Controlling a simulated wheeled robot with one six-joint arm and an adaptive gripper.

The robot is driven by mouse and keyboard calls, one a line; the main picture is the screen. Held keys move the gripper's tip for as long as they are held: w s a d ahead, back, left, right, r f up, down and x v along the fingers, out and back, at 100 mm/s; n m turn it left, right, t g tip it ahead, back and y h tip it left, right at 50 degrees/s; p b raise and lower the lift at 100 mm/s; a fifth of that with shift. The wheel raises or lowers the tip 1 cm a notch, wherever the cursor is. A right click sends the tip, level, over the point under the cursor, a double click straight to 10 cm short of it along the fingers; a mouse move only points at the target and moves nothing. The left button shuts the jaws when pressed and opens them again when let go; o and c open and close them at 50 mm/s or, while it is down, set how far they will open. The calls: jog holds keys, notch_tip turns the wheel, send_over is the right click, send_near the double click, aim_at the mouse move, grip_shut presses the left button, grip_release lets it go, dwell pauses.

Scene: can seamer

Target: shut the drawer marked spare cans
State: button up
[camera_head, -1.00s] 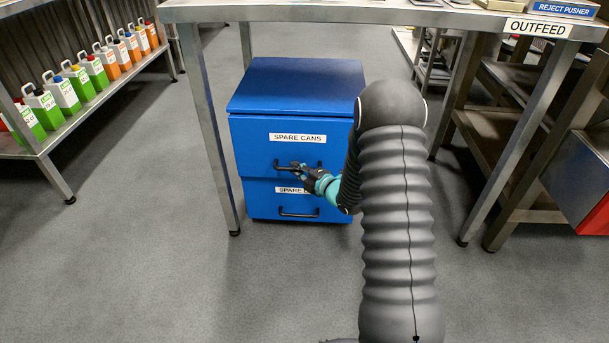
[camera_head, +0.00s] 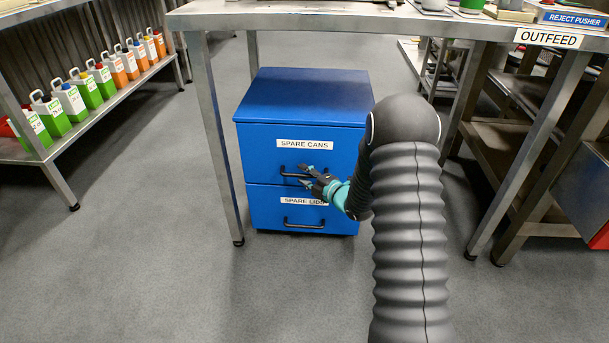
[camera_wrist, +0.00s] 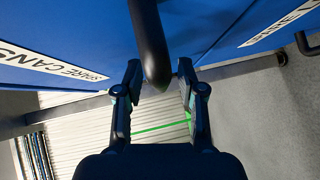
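The blue drawer marked SPARE CANS (camera_head: 265,155) is the upper one in a blue cabinet under the steel table. Its front looks flush or nearly flush with the lower drawer; I cannot tell if a small gap remains. Its black handle (camera_head: 288,174) is partly hidden by my gripper (camera_head: 304,176), which is at the handle's right end. In the wrist view, the handle (camera_wrist: 150,45) shows between the spread fingertips of my gripper (camera_wrist: 160,75), with space on both sides. My gripper is open and holds nothing.
The lower drawer, marked SPARE LIDS (camera_head: 270,218), has its own handle (camera_head: 303,225) and looks shut. Steel table legs (camera_head: 222,150) stand either side of the cabinet. A shelf of bottles (camera_head: 75,100) is at left. The floor in front is clear.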

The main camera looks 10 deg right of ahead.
jog(key=v, duration=1.1)
jog(key=shift+s, duration=0.15)
jog(key=shift+d+r, duration=0.1)
jog(key=shift+d, duration=0.05)
